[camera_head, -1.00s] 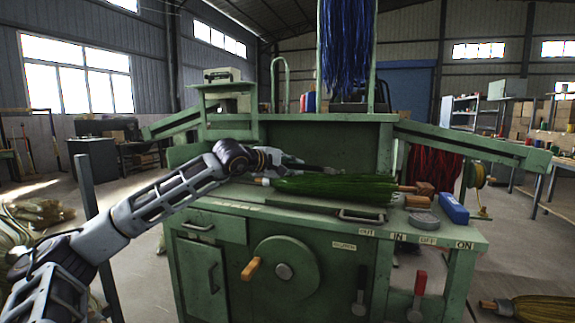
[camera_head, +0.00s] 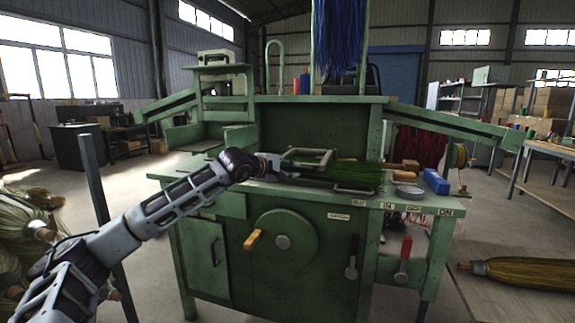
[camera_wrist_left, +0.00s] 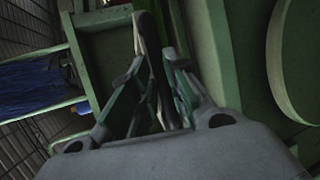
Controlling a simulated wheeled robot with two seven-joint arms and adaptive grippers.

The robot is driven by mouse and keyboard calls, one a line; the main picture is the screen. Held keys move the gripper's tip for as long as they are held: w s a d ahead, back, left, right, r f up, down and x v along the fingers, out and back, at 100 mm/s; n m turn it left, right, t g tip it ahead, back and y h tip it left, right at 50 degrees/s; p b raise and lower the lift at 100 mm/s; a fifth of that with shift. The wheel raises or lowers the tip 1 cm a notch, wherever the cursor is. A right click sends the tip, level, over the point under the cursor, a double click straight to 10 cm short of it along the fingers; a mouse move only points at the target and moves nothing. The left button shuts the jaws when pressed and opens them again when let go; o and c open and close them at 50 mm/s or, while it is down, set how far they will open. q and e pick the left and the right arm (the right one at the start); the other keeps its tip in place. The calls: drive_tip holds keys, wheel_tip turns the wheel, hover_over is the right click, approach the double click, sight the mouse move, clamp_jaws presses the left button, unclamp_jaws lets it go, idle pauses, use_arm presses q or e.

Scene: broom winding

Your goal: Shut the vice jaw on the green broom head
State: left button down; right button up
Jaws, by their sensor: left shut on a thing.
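The green broom head (camera_head: 350,174) lies along the bench top, its left part covered by my left gripper and a pale frame. The vice is partly hidden there; a bent metal handle (camera_head: 355,190) shows at the bench front below the bristles. My left gripper (camera_head: 312,160) is at the broom head's left part. In the left wrist view its fingers (camera_wrist_left: 158,95) are closed around a narrow grey bar (camera_wrist_left: 146,35), which looks like the vice handle. I cannot tell from the head view how far the jaw is from the bristles. My right gripper is not in view.
The green machine bench (camera_head: 215,205) has a handwheel (camera_head: 283,236) and a red lever (camera_head: 403,258) in front. A blue block (camera_head: 436,181) and a grey round tin (camera_head: 410,192) sit at its right. Blue bristles (camera_head: 340,40) hang above. A post (camera_head: 95,180) stands near my left arm.

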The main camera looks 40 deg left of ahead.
use_arm(q)
drive_tip(key=shift+w+f+g, duration=0.1)
drive_tip(key=shift+f+g, duration=0.2)
drive_tip(key=shift+f, duration=0.95)
drive_tip(key=c, duration=1.6)
unclamp_jaws()
drive_tip(key=shift+c, duration=0.2)
drive_tip(key=shift+o, duration=1.1)
drive_tip(key=shift+w+a+f, duration=0.15)
drive_tip(key=shift+a, duration=0.05)
drive_tip(key=shift+s, duration=0.2)
drive_tip(key=v, duration=1.1)
drive_tip(key=shift+s+r, duration=0.25)
drive_tip(key=shift+r, duration=0.3)
